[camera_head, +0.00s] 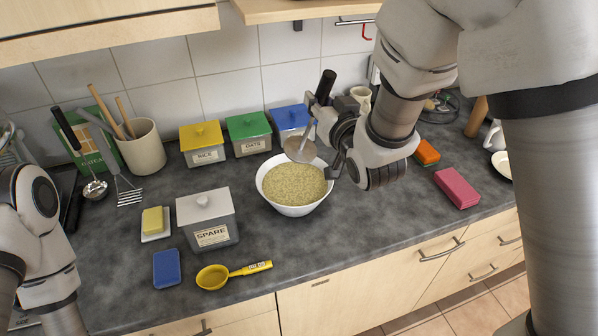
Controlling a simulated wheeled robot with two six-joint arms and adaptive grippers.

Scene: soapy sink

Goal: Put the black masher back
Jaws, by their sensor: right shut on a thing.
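The black masher (325,88) has a black handle, a thin metal shaft and a round grey plate (300,149). My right gripper (328,133) is shut on it above the far side of a white bowl (292,210) of grainy pale food. The masher is tilted, handle up and plate down to the left. The gripper's fingers hide part of the handle and shaft. The plate overlaps the bowl's far rim in the picture; I cannot tell whether it touches. My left gripper (72,205) is at the left edge, partly hidden by its own arm, its opening unclear.
Yellow, green and blue lidded boxes line the wall. A spare box (208,222), yellow scoop (214,277) and sponges occupy the counter.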

